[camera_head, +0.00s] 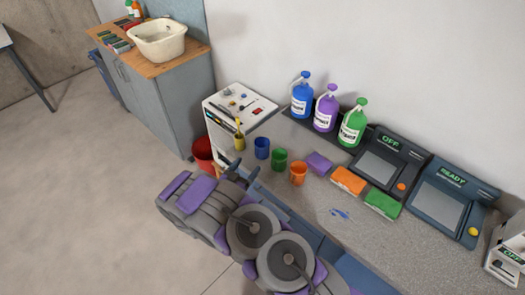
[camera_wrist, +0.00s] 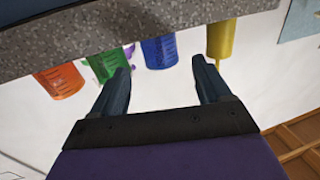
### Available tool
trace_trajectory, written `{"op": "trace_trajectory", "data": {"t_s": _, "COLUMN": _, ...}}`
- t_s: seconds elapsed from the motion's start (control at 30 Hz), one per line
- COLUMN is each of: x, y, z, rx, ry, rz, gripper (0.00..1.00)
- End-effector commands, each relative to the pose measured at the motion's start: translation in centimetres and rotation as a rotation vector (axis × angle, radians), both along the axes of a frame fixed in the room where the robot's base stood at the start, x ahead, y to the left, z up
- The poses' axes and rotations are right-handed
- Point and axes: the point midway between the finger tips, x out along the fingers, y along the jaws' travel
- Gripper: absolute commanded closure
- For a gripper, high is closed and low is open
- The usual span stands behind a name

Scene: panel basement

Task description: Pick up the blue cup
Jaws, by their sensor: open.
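The blue cup (camera_head: 262,148) stands upright on the speckled grey counter (camera_head: 330,238), in a row with a green cup (camera_head: 280,160) and an orange cup (camera_head: 298,173). My gripper (camera_head: 243,170) is open and empty in front of the counter's edge, near the blue cup. In the wrist view the scene looks upside down. There the blue cup (camera_wrist: 160,52) shows beyond and between my gripper's two spread fingers (camera_wrist: 161,68), apart from them. The green cup (camera_wrist: 105,64) is by the left fingertip.
A yellow cup with brushes (camera_head: 239,141) stands left of the blue cup. Blue, purple and green bottles (camera_head: 325,108) stand behind on a dark tray. Sponges (camera_head: 348,181) and two machines (camera_head: 392,160) are to the right. A red bucket (camera_head: 203,152) is on the floor.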

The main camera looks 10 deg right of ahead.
Motion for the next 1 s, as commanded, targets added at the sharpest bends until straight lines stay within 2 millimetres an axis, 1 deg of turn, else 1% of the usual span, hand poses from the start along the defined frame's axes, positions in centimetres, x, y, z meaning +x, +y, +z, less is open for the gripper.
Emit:
{"op": "trace_trajectory", "data": {"t_s": 0.03, "x": 0.6, "y": -0.7, "z": -0.1, "rx": 0.002, "ry": -0.001, "rz": -0.003, "gripper": 0.23}}
{"op": "trace_trajectory", "data": {"t_s": 0.2, "x": 2.6, "y": -2.5, "z": -0.1, "rx": 0.003, "ry": -0.001, "rz": -0.003, "gripper": 0.23}}
{"op": "trace_trajectory", "data": {"t_s": 0.33, "x": 3.8, "y": -3.8, "z": -0.1, "rx": 0.006, "ry": 0.0, "rz": -0.002, "gripper": 0.23}}
{"op": "trace_trajectory", "data": {"t_s": 0.43, "x": 4.4, "y": -4.4, "z": 0.0, "rx": 0.006, "ry": 0.0, "rz": -0.002, "gripper": 0.23}}
{"op": "trace_trajectory", "data": {"t_s": 0.67, "x": 5.2, "y": -4.8, "z": 0.0, "rx": 0.001, "ry": 0.001, "rz": 0.0, "gripper": 0.23}}
{"op": "trace_trajectory", "data": {"t_s": 0.9, "x": 7.1, "y": -7.0, "z": 0.2, "rx": -0.001, "ry": 0.001, "rz": -0.003, "gripper": 0.23}}
{"op": "trace_trajectory", "data": {"t_s": 1.0, "x": 7.9, "y": -7.6, "z": 0.3, "rx": 0.001, "ry": 0.0, "rz": -0.001, "gripper": 0.23}}
